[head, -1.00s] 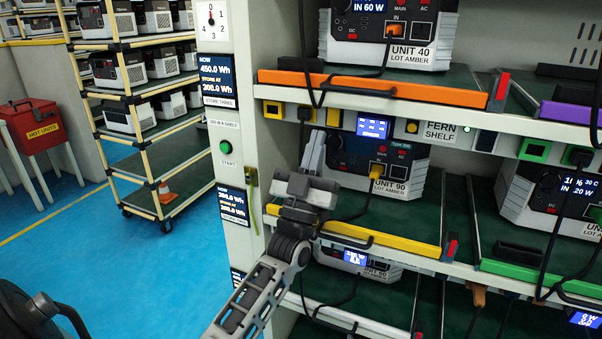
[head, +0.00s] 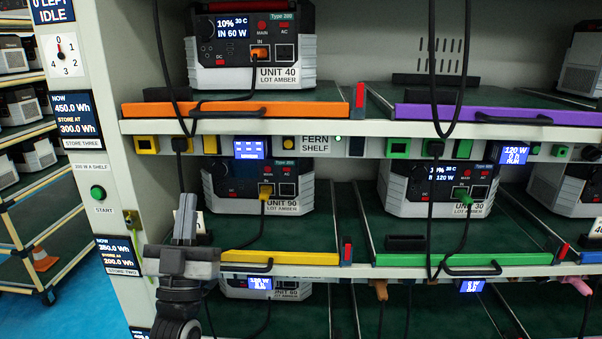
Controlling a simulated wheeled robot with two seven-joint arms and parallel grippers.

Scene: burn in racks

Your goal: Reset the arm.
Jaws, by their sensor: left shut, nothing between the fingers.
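My left gripper (head: 186,215) is at the lower left of the head view, pointing up, with its fingers together and nothing between them. It is in front of the left end of the fern shelf, left of Unit 90 (head: 252,187) and near the yellow shelf edge (head: 280,258). I cannot tell whether it touches the rack. Unit 90 has a yellow plug in its front. My right gripper is not in view.
The rack post (head: 112,190) with displays and a green start button (head: 98,193) stands left of the gripper. Unit 40 (head: 252,48) is above, behind an orange edge; Unit 30 (head: 438,185) is to the right. Black cables hang in front of the shelves. A cart (head: 30,215) stands far left.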

